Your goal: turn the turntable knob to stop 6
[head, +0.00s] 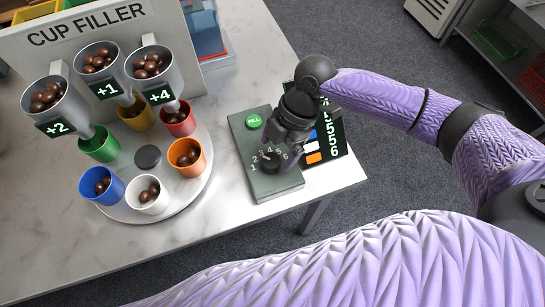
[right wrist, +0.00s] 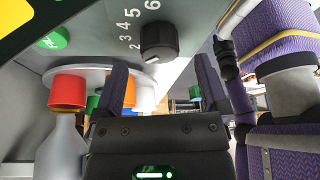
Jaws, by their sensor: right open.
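The turntable knob (head: 270,166) is a dark round knob on the grey-green control box (head: 268,189), with numbers 1 to 6 in an arc above it. It also shows in the right wrist view as a ribbed black knob (right wrist: 159,43) beside the printed numbers. My right gripper (head: 284,148) is over the box at the knob, partly covering the numbers. In the right wrist view its two fingers (right wrist: 163,80) are apart with nothing held between them, and the knob lies beyond them. My left gripper is out of view.
A green FILL button (head: 253,122) sits on the box, and a dark number panel (head: 335,141) is to its right. The white turntable (head: 184,199) holds several coloured cups around a grey hub. Chestnut funnels (head: 155,68) hang above. The table's right edge is close to the box.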

